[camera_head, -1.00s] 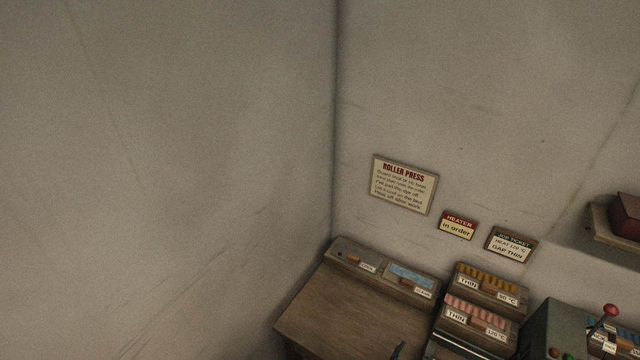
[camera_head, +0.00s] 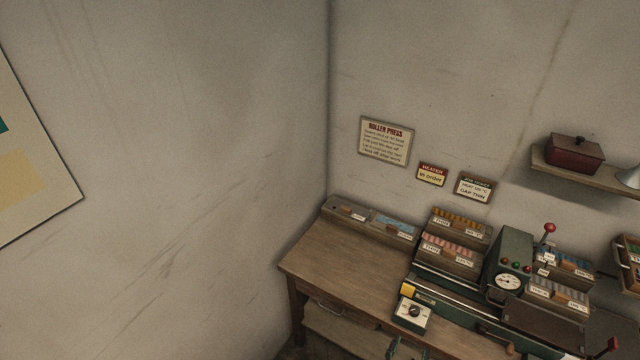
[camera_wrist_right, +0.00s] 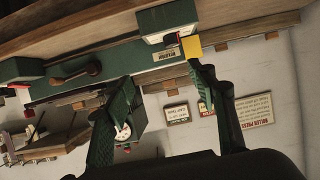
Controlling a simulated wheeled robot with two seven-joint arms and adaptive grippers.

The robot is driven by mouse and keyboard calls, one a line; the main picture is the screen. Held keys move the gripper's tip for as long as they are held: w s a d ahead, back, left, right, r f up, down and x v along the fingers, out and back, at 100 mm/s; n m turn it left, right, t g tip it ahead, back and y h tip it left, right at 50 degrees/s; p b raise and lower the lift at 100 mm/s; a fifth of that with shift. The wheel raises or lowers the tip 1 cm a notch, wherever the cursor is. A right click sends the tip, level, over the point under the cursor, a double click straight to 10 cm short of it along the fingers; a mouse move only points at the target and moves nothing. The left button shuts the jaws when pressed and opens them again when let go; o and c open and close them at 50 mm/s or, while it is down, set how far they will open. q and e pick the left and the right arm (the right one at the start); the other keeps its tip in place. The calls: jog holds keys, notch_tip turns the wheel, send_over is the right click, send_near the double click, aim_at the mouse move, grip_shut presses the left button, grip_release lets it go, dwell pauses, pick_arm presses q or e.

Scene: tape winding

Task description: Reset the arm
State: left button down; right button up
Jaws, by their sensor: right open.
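My right gripper (camera_wrist_right: 162,84) is open and empty in the right wrist view, its two green-padded fingers spread apart. In the head view only a small part of it (camera_head: 404,350) shows at the bottom edge, in front of the workbench (camera_head: 335,256). The green roller press (camera_head: 513,258) stands on the bench to the right of it. In the wrist view, which is turned over, the press front with a yellow square (camera_wrist_right: 191,46) lies beyond the fingers. My left gripper is not in view.
Sample trays (camera_head: 447,255) stand beside the press, with a white dial box (camera_head: 412,314) at the bench front. A shelf (camera_head: 582,176) holds a dark red box (camera_head: 574,153). The bench's left part is clear.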

jog(key=s+f+n+g+y+b, duration=0.1)
jog(key=s+f+n+g+y, duration=0.2)
jog(key=f, duration=1.4)
jog(key=s+f+n+g+y+b, duration=0.1)
jog(key=s+f+n+g, duration=0.3)
jog(key=f, duration=1.4)
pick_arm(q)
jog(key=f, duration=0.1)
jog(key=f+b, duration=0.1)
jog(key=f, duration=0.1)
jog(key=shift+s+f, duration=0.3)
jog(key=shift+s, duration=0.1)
pick_arm(e)
jog(key=s+d+f+g+y, duration=0.1)
jog(key=s+d+f, duration=0.3)
jog(key=s+f, duration=0.7)
jog(key=s+d+f+g+y, duration=0.1)
jog(key=s+d+f+g, duration=0.1)
jog(key=s+f, duration=1)
jog(key=s+d, duration=0.1)
jog(key=s, duration=0.6)
jog(key=shift+s+d+n+y, duration=0.25)
jog(key=shift+d+n+y, duration=0.15)
jog(key=shift+f, duration=0.1)
